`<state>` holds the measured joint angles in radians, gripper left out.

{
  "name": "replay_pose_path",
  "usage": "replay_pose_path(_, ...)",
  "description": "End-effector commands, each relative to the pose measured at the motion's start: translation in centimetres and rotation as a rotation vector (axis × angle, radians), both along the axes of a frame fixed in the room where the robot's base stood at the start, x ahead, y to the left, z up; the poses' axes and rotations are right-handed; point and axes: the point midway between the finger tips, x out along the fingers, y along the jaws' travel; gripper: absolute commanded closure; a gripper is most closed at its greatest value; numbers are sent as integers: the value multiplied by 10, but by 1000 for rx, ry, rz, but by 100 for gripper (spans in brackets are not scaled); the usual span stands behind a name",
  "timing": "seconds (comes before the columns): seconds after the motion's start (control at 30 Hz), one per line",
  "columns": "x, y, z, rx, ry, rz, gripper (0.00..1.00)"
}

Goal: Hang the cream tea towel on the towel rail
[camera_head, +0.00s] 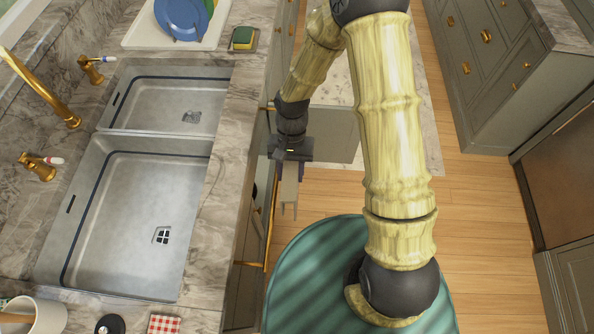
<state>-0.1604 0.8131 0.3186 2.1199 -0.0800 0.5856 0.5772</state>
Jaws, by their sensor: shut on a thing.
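My gripper (289,203) points down beside the front of the sink counter, its dark body above and its jaws shut. A narrow pale grey-beige strip (290,187) shows at the jaws; it appears to be the cream tea towel seen nearly edge-on, though cloth and fingers are hard to tell apart. A thin gold bar (271,222), which looks like the towel rail, runs along the cabinet front below the counter edge, just left of my gripper. I cannot tell whether the strip touches the bar. The counter hides part of the cabinet front.
A grey-green panel (337,133), like an open door, juts out behind my gripper. The double sink (150,215) is at left, with gold taps (40,165). A sponge (243,38) lies on the counter. Drawers (490,75) stand at right, with clear wooden floor (480,215) between.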

Motion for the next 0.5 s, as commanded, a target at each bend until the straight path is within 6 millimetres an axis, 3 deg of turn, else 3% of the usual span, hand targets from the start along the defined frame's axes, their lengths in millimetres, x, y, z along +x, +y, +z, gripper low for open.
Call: replay_pose_path(0.5,2,34,0,1,-1,2,97)
